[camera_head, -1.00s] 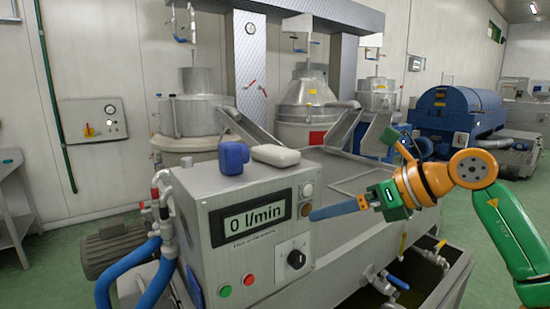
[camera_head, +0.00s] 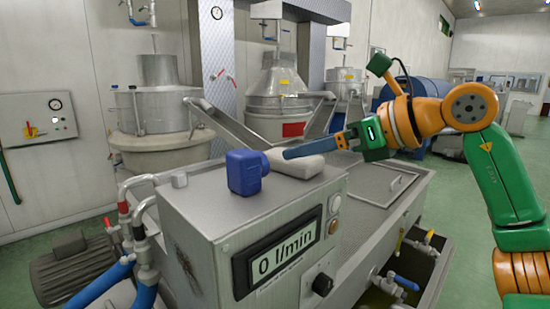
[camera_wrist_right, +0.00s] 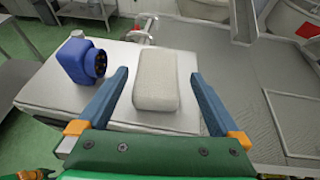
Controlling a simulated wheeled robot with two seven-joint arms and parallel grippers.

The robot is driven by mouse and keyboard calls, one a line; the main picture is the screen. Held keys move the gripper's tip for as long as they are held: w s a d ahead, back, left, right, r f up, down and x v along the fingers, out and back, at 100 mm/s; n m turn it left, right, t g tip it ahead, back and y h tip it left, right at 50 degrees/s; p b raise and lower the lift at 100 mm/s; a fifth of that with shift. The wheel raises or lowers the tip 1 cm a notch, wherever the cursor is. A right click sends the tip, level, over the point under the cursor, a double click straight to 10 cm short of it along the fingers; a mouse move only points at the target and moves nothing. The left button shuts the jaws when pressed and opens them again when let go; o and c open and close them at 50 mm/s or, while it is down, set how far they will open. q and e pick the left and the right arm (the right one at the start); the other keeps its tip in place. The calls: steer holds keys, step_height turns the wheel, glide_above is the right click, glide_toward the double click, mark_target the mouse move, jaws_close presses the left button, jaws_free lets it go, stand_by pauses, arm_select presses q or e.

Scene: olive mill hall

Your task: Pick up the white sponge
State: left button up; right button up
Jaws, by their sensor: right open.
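In the right wrist view, the sponge (camera_wrist_right: 157,80) shows between the two fingertips of my open right gripper (camera_wrist_right: 160,78), with a gap on each side. I cannot tell how far above the sponge the fingers are. My left gripper is not in view.
A flow display (camera_head: 282,252) and a knob are on the box front. Steel vats (camera_head: 150,110) and a sloping chute stand behind. A flat metal cover (camera_head: 385,187) lies to the right.

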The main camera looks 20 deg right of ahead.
steer(key=shift+w+a+f+p, duration=0.35)
steer(key=shift+w+f+p, duration=0.1)
steer(key=shift+p, duration=0.1)
steer(key=x, duration=0.4)
steer(key=shift+f+p, duration=0.1)
steer(key=shift+p, duration=0.3)
steer(key=shift+w+a+f, duration=0.1)
steer(key=shift+w, duration=0.05)
steer(key=shift+s, duration=0.35)
steer(key=c, duration=1.2)
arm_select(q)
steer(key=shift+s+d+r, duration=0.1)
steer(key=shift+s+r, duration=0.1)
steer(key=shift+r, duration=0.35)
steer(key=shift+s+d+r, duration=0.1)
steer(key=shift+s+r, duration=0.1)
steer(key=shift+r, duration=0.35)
arm_select(e)
steer(key=shift+o, duration=0.2)
steer(key=shift+w, duration=0.1)
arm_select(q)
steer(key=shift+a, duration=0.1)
